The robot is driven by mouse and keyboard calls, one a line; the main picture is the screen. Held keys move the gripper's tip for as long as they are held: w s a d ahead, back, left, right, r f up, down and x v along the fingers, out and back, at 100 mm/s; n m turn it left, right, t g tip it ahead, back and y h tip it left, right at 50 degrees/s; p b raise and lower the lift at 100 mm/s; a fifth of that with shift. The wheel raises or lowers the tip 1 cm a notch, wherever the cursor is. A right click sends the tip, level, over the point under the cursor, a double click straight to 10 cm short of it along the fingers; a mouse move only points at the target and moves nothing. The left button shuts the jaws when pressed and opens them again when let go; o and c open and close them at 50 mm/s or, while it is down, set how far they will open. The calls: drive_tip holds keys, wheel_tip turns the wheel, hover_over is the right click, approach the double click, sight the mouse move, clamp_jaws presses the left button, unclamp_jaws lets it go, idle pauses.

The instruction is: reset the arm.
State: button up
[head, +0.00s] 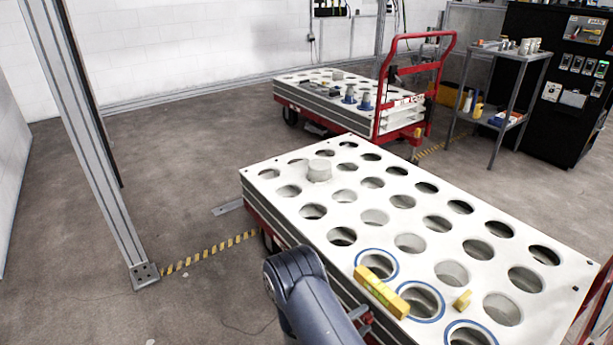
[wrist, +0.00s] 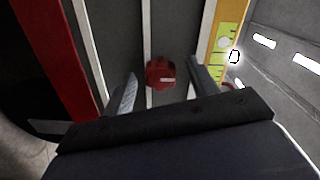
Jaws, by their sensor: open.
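My arm (head: 300,290) rises at the bottom middle of the head view, beside the near side of the front cart. My gripper (wrist: 161,72) is open in the wrist view, one finger on each side of a red knob-like part (wrist: 160,73). I cannot tell whether the fingers touch it. In the head view the gripper is mostly hidden, with only a small dark and red bit showing beside the cart's edge.
The front cart has a white top with round holes (head: 375,218). A yellow level (head: 381,291), a small yellow piece (head: 462,300) and a grey cylinder (head: 319,171) are on it. A second cart (head: 330,92) stands behind. A metal post (head: 90,150) stands left; floor there is open.

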drive_tip(key=m, duration=0.7)
idle(0.4)
